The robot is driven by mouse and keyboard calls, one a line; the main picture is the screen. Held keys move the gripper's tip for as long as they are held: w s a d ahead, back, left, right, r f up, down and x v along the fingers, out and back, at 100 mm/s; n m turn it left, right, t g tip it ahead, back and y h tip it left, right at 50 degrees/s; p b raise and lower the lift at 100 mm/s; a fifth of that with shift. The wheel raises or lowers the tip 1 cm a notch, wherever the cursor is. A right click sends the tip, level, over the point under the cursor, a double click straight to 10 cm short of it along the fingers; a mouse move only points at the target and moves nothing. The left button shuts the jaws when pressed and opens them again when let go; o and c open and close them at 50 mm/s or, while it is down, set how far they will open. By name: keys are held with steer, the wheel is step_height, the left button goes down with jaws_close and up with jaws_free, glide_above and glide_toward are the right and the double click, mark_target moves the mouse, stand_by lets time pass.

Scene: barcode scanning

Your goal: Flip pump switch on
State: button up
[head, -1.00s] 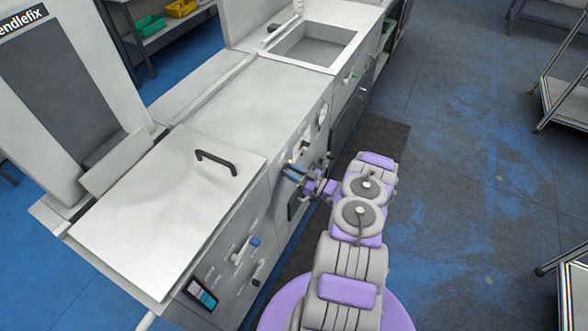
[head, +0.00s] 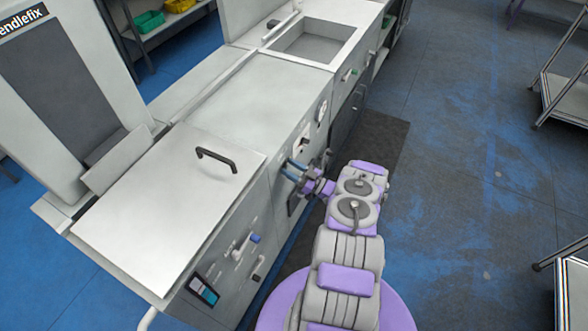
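My gripper (head: 291,168) is at the front panel of the grey machine (head: 262,90), reaching in from the right. A small dark knob or switch (head: 304,142) sits on the panel just above the fingers. I cannot read any label, so I cannot tell which control is the pump switch. The gripper and wrist hide part of the panel, and contact with it is unclear.
A flat lid with a black handle (head: 216,157) covers the machine's near end. A blue-tipped valve (head: 254,238) and a small screen (head: 202,289) are lower on the front. A sink (head: 314,41) is at the far end. Open floor (head: 450,200) lies to the right.

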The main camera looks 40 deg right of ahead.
steer(key=shift+o, duration=0.5)
steer(key=shift+s, duration=0.1)
steer(key=shift+s+d+f, duration=0.15)
steer(key=shift+s, duration=0.05)
steer(key=b+v, duration=0.3)
steer(key=v, duration=1.3)
steer(key=shift+s, duration=0.4)
steer(key=shift+f, duration=0.1)
